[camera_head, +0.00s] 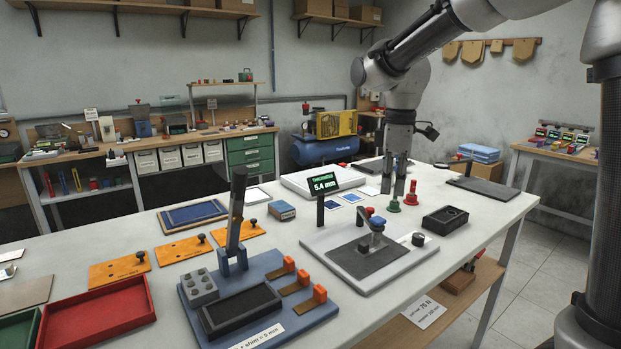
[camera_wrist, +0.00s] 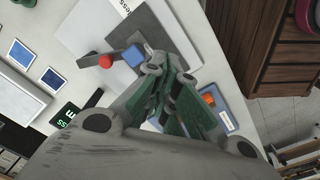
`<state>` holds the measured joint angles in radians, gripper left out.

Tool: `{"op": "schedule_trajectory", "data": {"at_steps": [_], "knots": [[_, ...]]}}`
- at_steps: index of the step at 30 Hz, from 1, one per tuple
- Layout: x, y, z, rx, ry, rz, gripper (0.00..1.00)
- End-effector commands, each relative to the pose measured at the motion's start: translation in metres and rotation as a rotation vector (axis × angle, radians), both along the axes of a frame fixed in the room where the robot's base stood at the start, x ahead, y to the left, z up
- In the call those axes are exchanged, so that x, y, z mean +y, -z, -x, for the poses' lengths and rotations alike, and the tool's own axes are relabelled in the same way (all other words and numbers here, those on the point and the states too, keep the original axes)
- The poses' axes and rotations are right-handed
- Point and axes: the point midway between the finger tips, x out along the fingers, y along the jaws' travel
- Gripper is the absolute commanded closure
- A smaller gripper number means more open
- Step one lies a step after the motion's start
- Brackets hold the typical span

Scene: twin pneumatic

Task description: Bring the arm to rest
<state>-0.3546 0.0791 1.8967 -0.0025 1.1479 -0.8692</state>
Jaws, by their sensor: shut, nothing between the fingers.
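My arm reaches in from the upper right in the head view. My gripper (camera_head: 393,186) points down over the far right part of the white table (camera_head: 300,228), with nothing held. In the wrist view my gripper (camera_wrist: 163,68) shows its grey and green fingers drawn together, empty. Below or beside the fingertips in the head view stand a green knob-like piece (camera_head: 394,204) and a red one (camera_head: 411,193). I cannot tell the exact gap between the fingertips and these pieces.
A measuring stand (camera_head: 375,222) with a display (camera_head: 323,184) stands near the table's middle. A blue fixture with an upright lever (camera_head: 236,215) is at front left. A black tray (camera_head: 445,220) lies right of the gripper. A red tray (camera_head: 98,317) is front left.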

Motion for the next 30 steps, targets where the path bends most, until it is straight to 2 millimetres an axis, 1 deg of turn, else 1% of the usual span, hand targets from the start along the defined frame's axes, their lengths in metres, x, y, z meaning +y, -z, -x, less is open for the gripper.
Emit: {"op": "schedule_trajectory", "data": {"at_steps": [1,2,3,5,6,8,9,10,12,15,18,21,30], "knots": [[-0.018,-0.001,0.024,-0.017,0.178,-0.01,1.0],[-0.029,-0.001,0.038,-0.026,0.297,-0.018,1.0],[-0.045,0.0,0.06,-0.044,0.457,-0.033,1.0],[-0.067,0.001,0.09,-0.068,0.662,-0.059,1.0],[-0.08,0.003,0.11,-0.086,0.778,-0.076,1.0],[-0.098,0.006,0.139,-0.112,0.926,-0.105,1.0],[-0.108,0.008,0.157,-0.131,1.003,-0.124,1.0],[-0.115,0.01,0.17,-0.145,1.048,-0.137,1.0],[-0.129,0.014,0.196,-0.178,1.112,-0.163,1.0],[-0.142,0.016,0.222,-0.225,1.155,-0.19,1.0],[-0.15,0.009,0.233,-0.274,1.185,-0.22,1.0],[-0.154,0.001,0.236,-0.307,1.203,-0.238,1.0],[-0.156,0.0,0.236,-0.31,1.212,-0.237,1.0]]}}
